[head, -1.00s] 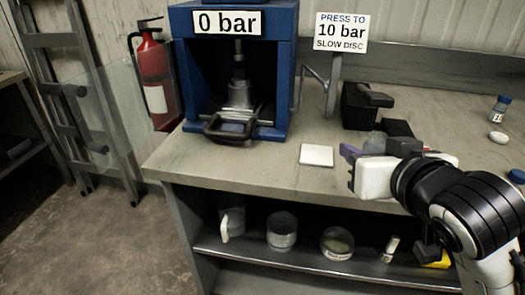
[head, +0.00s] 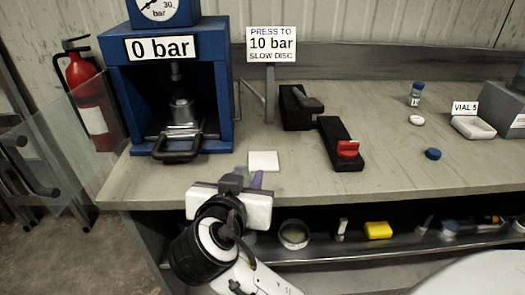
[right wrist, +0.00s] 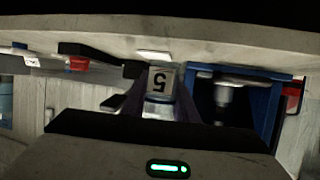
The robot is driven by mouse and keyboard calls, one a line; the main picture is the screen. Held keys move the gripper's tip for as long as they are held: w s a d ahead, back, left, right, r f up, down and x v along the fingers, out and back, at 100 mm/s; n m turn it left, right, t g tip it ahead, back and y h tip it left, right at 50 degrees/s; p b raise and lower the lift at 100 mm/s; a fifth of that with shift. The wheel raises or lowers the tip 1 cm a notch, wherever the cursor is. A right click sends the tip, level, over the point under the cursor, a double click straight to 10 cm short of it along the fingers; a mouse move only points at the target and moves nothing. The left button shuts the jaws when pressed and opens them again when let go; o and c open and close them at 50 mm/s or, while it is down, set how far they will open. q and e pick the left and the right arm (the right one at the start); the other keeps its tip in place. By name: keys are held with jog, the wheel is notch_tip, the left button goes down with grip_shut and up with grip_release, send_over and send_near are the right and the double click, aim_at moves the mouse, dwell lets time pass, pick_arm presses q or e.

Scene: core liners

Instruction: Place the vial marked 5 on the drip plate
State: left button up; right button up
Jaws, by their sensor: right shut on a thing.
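My right gripper (head: 244,179) is shut on a clear vial, held in front of the bench's front edge. In the right wrist view the vial (right wrist: 159,82) stands between the fingers of the gripper (right wrist: 160,105), and its label shows a 5 upside down. In the head view the vial is mostly hidden by the gripper. A flat white square plate (head: 263,161), which looks like the drip plate, lies bare on the bench just beyond the gripper and slightly right. It also shows past the vial in the right wrist view (right wrist: 154,56). My left gripper is not in view.
The blue press (head: 219,100) stands left of the plate. A black block with a red part (head: 347,150) lies to the right.

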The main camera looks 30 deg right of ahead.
jog(key=shift+s+r, duration=0.15)
jog(key=shift+s, duration=0.1)
jog(key=p, duration=0.2)
send_over(266, 152)
jog(key=shift+f+h, duration=0.2)
jog(key=shift+h, duration=0.1)
notch_tip(266, 152, down, 3)
jog(key=shift+d, duration=0.1)
jog(key=shift+f, duration=0.1)
jog(key=shift+f, duration=0.1)
jog(key=o, duration=1)
jog(key=shift+o, duration=0.2)
